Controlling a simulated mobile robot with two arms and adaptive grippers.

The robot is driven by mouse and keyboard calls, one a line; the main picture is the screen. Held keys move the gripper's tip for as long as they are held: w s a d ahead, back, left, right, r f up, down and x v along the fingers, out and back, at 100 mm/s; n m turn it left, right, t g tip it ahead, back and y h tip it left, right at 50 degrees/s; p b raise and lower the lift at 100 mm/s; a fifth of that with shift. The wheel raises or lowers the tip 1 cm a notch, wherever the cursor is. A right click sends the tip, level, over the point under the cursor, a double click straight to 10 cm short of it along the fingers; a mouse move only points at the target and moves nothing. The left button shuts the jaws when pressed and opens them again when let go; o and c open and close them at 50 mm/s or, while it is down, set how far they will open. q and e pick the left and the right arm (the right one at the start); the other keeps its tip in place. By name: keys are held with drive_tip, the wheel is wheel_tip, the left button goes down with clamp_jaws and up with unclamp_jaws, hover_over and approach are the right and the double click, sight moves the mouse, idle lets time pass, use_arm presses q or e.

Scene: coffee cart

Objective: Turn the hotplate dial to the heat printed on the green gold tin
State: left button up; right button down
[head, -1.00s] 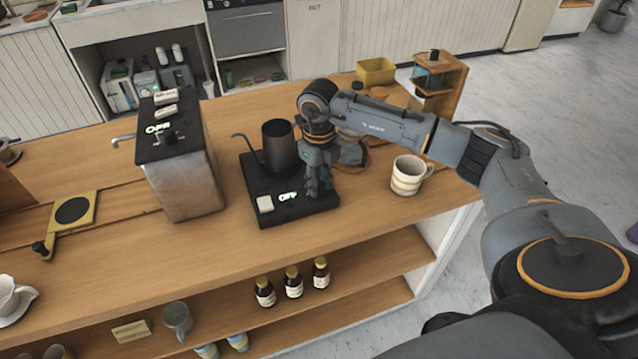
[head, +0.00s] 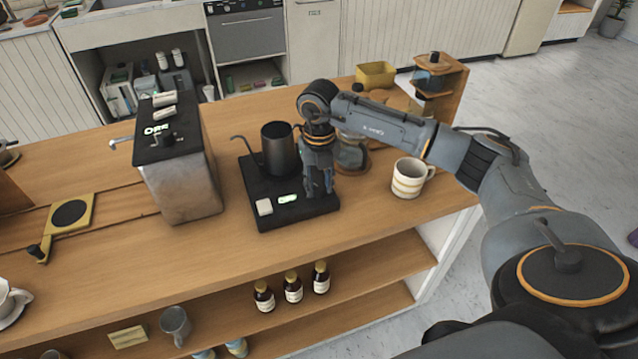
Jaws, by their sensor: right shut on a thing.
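The black hotplate (head: 290,218) sits on the wooden counter with a dark gooseneck kettle (head: 281,150) on its back left. A small green-white lit readout (head: 288,199) glows on its front; its characters are too blurred to read. My right gripper (head: 319,190) points down over the hotplate's right side, shut on what its place suggests is the dial. The fingers hide the dial, so its setting cannot be seen. I cannot make out a green gold tin in this view. My left gripper is not in view.
A striped mug (head: 407,180) stands right of the hotplate, and a glass vessel (head: 352,155) just behind my gripper. A boxy metal machine (head: 185,185) stands to the left. Several things fill the shelf below, including small dark bottles (head: 293,288). The counter's front strip is clear.

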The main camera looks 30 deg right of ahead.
sight(319, 187)
drive_tip(key=c, duration=1)
unclamp_jaws()
drive_tip(key=shift+r, duration=0.1)
wheel_tip(319, 187, up, 12)
drive_tip(key=shift+f, duration=0.1)
